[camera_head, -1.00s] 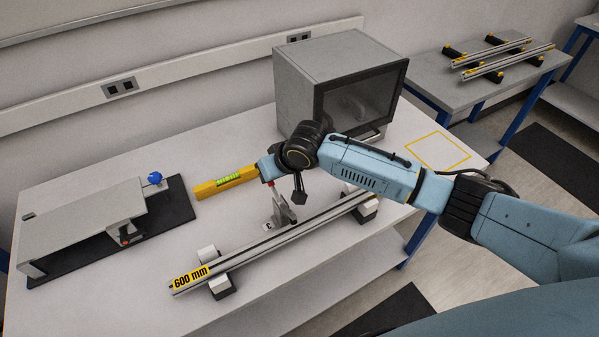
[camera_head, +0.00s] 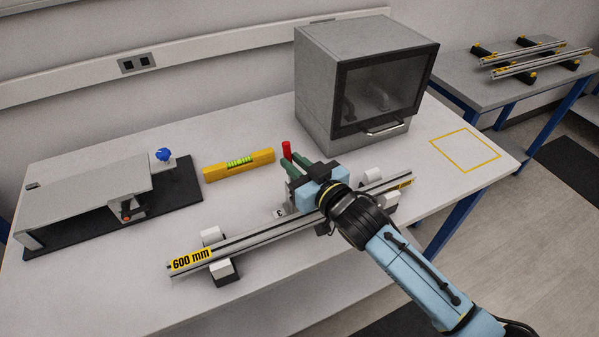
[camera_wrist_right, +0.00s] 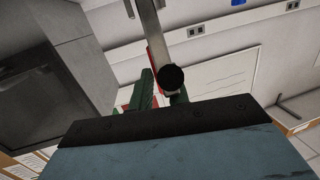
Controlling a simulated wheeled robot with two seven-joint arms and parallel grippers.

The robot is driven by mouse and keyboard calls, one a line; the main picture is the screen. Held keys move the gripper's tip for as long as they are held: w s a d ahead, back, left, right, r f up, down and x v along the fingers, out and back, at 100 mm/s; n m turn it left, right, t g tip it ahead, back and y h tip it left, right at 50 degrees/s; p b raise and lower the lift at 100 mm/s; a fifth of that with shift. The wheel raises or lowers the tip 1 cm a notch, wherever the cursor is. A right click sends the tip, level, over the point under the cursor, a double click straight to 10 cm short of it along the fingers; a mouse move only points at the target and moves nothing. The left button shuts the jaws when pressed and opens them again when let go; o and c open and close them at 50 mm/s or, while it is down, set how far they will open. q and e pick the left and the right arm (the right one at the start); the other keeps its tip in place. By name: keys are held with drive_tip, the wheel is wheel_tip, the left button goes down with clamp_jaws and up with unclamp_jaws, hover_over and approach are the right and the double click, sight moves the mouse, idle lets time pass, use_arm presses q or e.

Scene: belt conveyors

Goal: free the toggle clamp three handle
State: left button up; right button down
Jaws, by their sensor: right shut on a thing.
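The toggle clamp's red handle tip (camera_head: 286,149) sticks up just beyond my right gripper (camera_head: 291,166), whose green fingers are shut on the handle. Most of the clamp is hidden behind the gripper, beside the rail marked 600 mm (camera_head: 240,243). A small plate with a letter (camera_head: 279,213) shows at its foot. In the right wrist view, a red strip (camera_wrist_right: 156,62) and a grey metal bar (camera_wrist_right: 150,25) with a black round end (camera_wrist_right: 172,77) show at the green fingers (camera_wrist_right: 162,95). My left gripper is not in view.
The rail rests on white-and-black supports (camera_head: 222,268). A yellow spirit level (camera_head: 239,165) lies behind. A grey box with a glass door (camera_head: 350,75) stands behind right. A grey fixture with a blue knob (camera_head: 163,154) is at left. A yellow-outlined area (camera_head: 465,149) is empty.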

drive_tip(key=shift+s+f, duration=0.35)
drive_tip(key=shift+f, duration=0.4)
drive_tip(key=shift+s+d, duration=0.1)
drive_tip(key=shift+s, duration=0.05)
drive_tip(key=c, duration=2)
unclamp_jaws()
drive_tip(key=shift+s+d, duration=0.1)
drive_tip(key=shift+s, duration=0.05)
drive_tip(key=o, duration=0.7)
drive_tip(key=shift+w+r, duration=0.2)
drive_tip(key=shift+r, duration=0.05)
drive_tip(key=shift+c, duration=0.2)
drive_tip(key=shift+r, duration=0.15)
drive_tip(key=shift+s, duration=0.15)
drive_tip(key=f+v, duration=0.1)
drive_tip(key=v, duration=1.2)
drive_tip(key=shift+r, duration=0.3)
